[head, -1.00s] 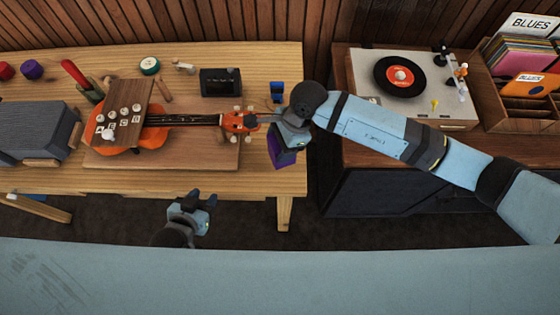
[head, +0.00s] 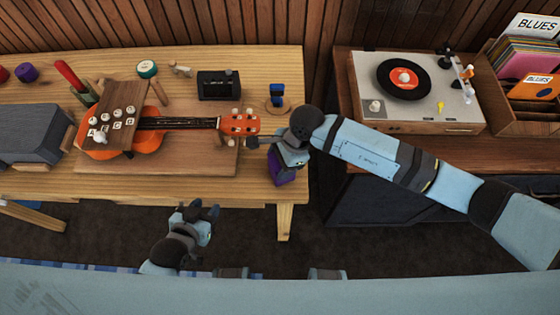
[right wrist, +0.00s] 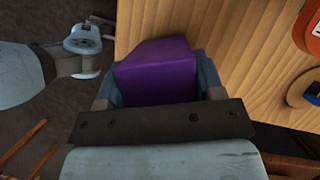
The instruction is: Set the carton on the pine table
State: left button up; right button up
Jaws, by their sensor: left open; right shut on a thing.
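The purple carton (head: 286,174) is in my right gripper (head: 288,156), at the right end of the pine table (head: 265,65) near its front corner. My right gripper is shut on it. In the right wrist view the carton (right wrist: 155,70) sits between the fingers, with the table (right wrist: 235,40) behind and to its right and dark floor to its left. I cannot tell whether its underside touches the table; the gripper hides part of it. My left gripper (head: 203,212) is open and empty, in front of the table's front edge.
An orange ukulele (head: 150,138) lies on a wooden board (head: 200,160) left of the carton. A small blue item on a round stand (head: 277,97) is behind the carton. A record player (head: 415,90) stands on a separate cabinet to the right, across a gap.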

jog(key=o, duration=1)
jog(key=shift+f, duration=0.1)
jog(key=shift+c, duration=0.2)
